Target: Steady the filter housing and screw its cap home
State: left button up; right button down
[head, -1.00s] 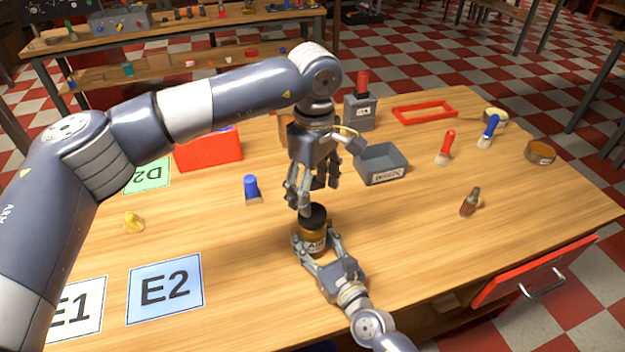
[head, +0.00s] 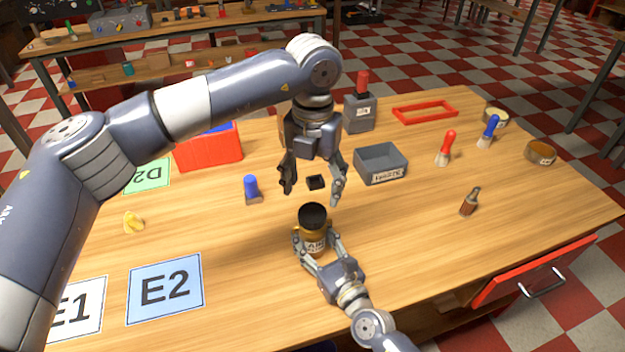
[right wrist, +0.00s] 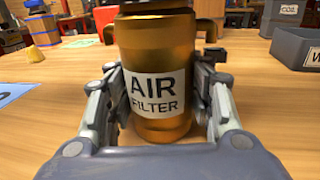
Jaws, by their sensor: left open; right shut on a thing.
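The filter housing (head: 314,241) is an amber jar with a white label, standing upright on the table. In the right wrist view the housing (right wrist: 157,60) shows its "AIR FILTER" label between the fingers. The black cap (head: 313,216) sits on top of the housing; whether it is fully seated I cannot tell. My right gripper (head: 316,256) is shut on the housing low on its body, from the front. My left gripper (head: 312,197) hangs above and slightly behind the cap, fingers spread, pointing down and clear of it.
A small black piece (head: 316,182) shows between the left fingers. A grey bin (head: 381,177) stands to the right, a red box (head: 208,153) behind left. The right front of the table is clear.

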aim_at(312, 212)
pick_arm(q)
jog(key=n, duration=0.7)
jog(key=shift+r, duration=0.25)
jog(key=shift+f, duration=0.1)
jog(key=shift+f, duration=3.95)
jog(key=shift+c, duration=0.2)
